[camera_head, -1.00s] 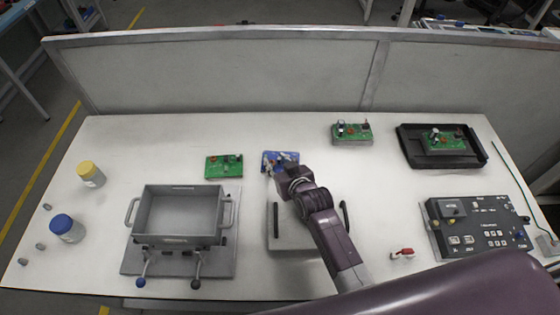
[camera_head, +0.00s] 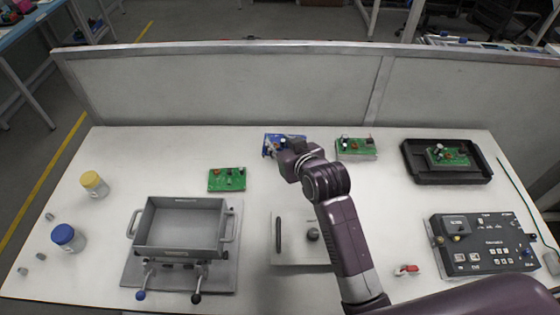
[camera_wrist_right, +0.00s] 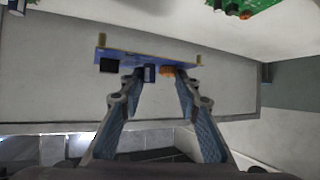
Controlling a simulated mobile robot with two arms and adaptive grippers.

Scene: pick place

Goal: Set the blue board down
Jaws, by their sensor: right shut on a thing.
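The blue board (camera_head: 271,141) is at the back middle of the white table in the head view, partly hidden by my right wrist. In the right wrist view the blue board (camera_wrist_right: 130,57) shows almost edge-on, with dark, blue and orange parts and brass-coloured posts at its ends. My right gripper (camera_wrist_right: 160,75) is shut on parts of it between its two fingertips. In the head view my right gripper (camera_head: 279,151) reaches from the front right. I cannot tell how high the board is above the table. My left gripper is not in view.
Green boards (camera_head: 227,180) (camera_head: 356,149) lie to either side. A black tray (camera_head: 412,172) holds another green board. A grey bin (camera_head: 150,243), a grey fixture plate (camera_head: 292,255) and a control panel (camera_head: 490,262) stand nearer. A partition (camera_head: 220,88) runs behind the table.

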